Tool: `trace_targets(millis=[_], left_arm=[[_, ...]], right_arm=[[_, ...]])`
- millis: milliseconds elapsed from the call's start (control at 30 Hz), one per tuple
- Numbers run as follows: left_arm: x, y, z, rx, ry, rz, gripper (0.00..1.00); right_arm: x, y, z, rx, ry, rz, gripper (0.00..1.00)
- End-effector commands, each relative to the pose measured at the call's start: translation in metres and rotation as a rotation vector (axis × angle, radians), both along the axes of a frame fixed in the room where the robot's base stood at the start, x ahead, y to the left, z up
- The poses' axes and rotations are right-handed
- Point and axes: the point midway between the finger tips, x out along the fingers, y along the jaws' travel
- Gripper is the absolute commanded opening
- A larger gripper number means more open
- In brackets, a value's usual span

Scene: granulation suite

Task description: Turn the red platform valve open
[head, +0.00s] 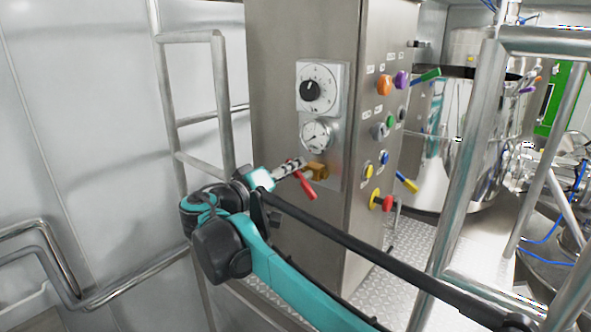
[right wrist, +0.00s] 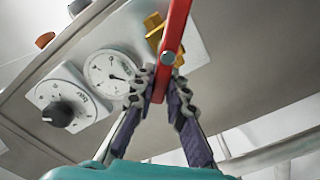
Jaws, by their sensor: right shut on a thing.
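The red valve handle (head: 305,187) is on a brass valve body (head: 319,170) low on the steel cabinet's front face, below a gauge. In the head view the handle slants down to the right. My right gripper (head: 297,168) reaches it from the left and is shut on it. In the right wrist view the red handle (right wrist: 175,40) runs up from between the fingers (right wrist: 162,88), with the brass body (right wrist: 155,28) behind it. The fingers hide part of the handle. My left gripper is not in view.
A round gauge (head: 316,135) and a black knob (head: 311,91) sit above the valve. Coloured buttons (head: 385,85) line the cabinet's side face. Steel railings (head: 463,170) stand at the right, and a ladder-like rail (head: 222,110) at the left. A steel vessel (head: 455,130) is behind.

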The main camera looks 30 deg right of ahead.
Motion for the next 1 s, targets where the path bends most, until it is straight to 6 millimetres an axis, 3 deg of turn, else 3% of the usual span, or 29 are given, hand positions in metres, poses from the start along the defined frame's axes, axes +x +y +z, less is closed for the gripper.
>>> trace_targets(millis=[600,1000], left_arm=[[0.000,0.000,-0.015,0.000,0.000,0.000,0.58],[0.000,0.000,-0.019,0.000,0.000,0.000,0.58]], right_arm=[[0.008,0.004,-0.017,-0.211,0.509,0.001,0.00],[0.009,0.004,-0.023,-0.285,0.689,0.002,0.00]])
